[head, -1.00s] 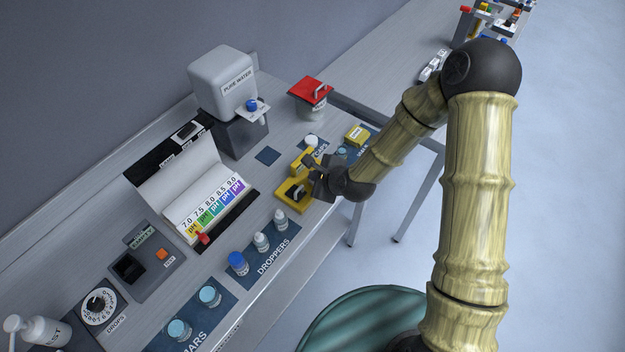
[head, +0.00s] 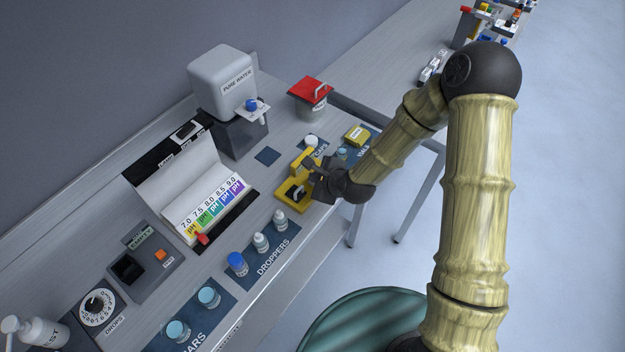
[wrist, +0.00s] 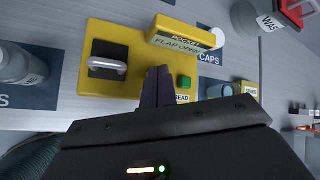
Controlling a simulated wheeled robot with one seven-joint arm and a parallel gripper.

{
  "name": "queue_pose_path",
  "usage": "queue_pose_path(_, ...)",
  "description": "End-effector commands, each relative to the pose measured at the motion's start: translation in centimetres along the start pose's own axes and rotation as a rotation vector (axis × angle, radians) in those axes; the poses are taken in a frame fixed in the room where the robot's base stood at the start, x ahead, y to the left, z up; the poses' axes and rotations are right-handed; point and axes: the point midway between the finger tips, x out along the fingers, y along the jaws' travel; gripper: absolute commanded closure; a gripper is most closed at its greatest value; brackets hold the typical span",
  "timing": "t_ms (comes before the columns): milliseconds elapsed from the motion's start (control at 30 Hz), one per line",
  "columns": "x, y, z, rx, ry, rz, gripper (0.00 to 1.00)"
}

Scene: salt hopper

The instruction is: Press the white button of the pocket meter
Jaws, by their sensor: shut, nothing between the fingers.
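The pocket meter is a yellow unit (head: 285,201) near the table's front edge. In the wrist view its yellow plate (wrist: 100,45) carries a black square with a pale handle (wrist: 107,64) and a raised yellow block (wrist: 180,32) marked "FLAP OPEN". A green button (wrist: 185,82) sits by a "READ" label. I see no white button on the meter. My gripper (wrist: 157,72) is shut and empty, its fingertips over the plate, between the handle and the green button, left of that button. Contact cannot be told. In the head view my gripper (head: 312,172) partly hides the meter.
A white cap (head: 311,141) lies beyond the meter, and a yellow box (head: 356,135) stands to its right. Dropper bottles (head: 261,242) stand on a blue mat to its left. A red-lidded container (head: 311,98) stands behind. The table's front edge is close.

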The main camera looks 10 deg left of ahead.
Motion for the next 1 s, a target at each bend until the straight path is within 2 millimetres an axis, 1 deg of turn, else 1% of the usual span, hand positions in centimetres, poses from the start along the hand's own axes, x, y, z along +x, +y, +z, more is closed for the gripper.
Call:
queue_pose_path(500,0.2,0.1,-0.1,0.0,0.001,0.001,1.0)
queue_pose_path(1000,-1.2,-0.8,0.9,0.0,0.0,0.001,1.0)
